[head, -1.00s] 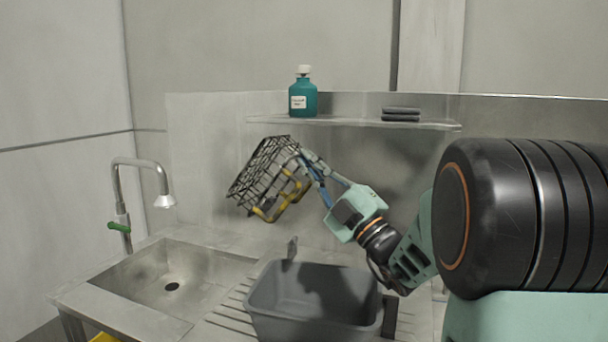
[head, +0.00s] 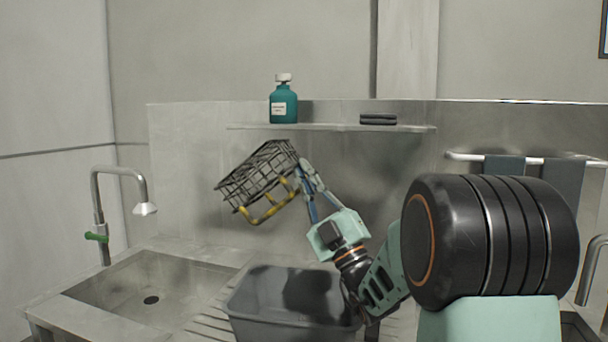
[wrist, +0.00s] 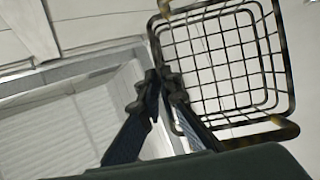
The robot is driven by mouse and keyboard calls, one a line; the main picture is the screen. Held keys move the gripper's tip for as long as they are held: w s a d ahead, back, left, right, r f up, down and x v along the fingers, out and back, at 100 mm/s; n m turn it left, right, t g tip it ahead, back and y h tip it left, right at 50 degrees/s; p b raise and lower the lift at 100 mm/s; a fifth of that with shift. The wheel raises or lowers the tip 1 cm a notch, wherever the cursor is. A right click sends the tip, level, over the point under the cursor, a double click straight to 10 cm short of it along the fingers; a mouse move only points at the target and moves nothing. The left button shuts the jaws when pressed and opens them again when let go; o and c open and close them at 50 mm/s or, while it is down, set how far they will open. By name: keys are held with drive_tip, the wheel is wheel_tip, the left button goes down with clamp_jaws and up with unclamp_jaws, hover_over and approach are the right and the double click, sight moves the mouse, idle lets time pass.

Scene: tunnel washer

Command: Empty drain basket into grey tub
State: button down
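The drain basket (head: 252,178) is a black wire basket with a yellow handle, held tilted in the air above and left of the grey tub. My gripper (head: 301,172) is shut on the basket's right side. In the wrist view my fingertips (wrist: 164,76) are close together at the rim of the basket (wrist: 222,62), and I see no contents through its wires. The grey tub (head: 280,328) stands on the ribbed drainboard under my arm. A dark shadow lies in it; its front bottom is hidden, and I see nothing distinct inside.
A steel sink (head: 150,285) with a tap (head: 118,200) is at left. A shelf (head: 330,127) behind the basket holds a teal bottle (head: 283,103) and dark folded cloths (head: 378,119). A rail (head: 465,156) with towels and another tap (head: 592,270) are at right.

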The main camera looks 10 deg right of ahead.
drive_tip(key=shift+f+y+p, duration=0.15)
drive_tip(key=shift+y+p, duration=0.15)
drive_tip(key=shift+p, duration=0.45)
idle(0.5)
